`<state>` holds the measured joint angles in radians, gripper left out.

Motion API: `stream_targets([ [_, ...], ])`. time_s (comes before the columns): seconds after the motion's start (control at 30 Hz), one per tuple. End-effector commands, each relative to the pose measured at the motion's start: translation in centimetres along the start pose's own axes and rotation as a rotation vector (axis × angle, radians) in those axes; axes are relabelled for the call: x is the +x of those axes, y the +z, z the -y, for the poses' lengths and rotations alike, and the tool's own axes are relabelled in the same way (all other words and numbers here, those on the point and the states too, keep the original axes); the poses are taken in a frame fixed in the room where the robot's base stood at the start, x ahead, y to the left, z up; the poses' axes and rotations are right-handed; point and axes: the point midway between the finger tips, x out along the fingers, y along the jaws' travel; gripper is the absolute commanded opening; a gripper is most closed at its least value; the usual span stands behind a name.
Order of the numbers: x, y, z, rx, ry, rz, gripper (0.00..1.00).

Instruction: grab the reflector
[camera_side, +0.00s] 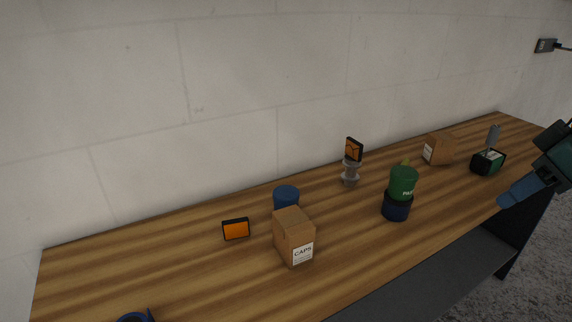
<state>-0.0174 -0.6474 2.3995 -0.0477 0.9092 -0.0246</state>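An orange rectangular reflector (236,229) in a black frame stands on the wooden bench, left of the middle in the side view. A second black-framed orange piece (354,149) sits on top of a grey, waisted metal part (350,174) farther right; it has dark marks across its face. My gripper (510,196) is at the right edge, partly cut off, by the bench's front right side. It is far from both orange pieces. Its fingers are too small and dark to tell whether they are open or shut. I see nothing held in it.
A cardboard box marked CAPS (293,236) stands right of the reflector, partly hiding a blue cylinder (286,196). A green tub (404,181) sits on a dark blue one (396,206). Another box (438,149) and a green-black item (488,161) stand farther right. The bench's left is mostly clear.

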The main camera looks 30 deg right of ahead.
Motion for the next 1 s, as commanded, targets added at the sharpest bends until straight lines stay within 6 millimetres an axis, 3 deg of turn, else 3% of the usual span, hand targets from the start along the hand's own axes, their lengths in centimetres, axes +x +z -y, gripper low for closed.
stream_targets([
  [0.47,1.2,-11.7,4.0,-0.27,-0.13,0.036,0.37],
  [0.77,4.0,-18.2,7.2,-0.445,-0.212,0.052,0.37],
  [1.0,7.3,-22.6,9.9,-0.584,-0.277,0.063,0.37],
])
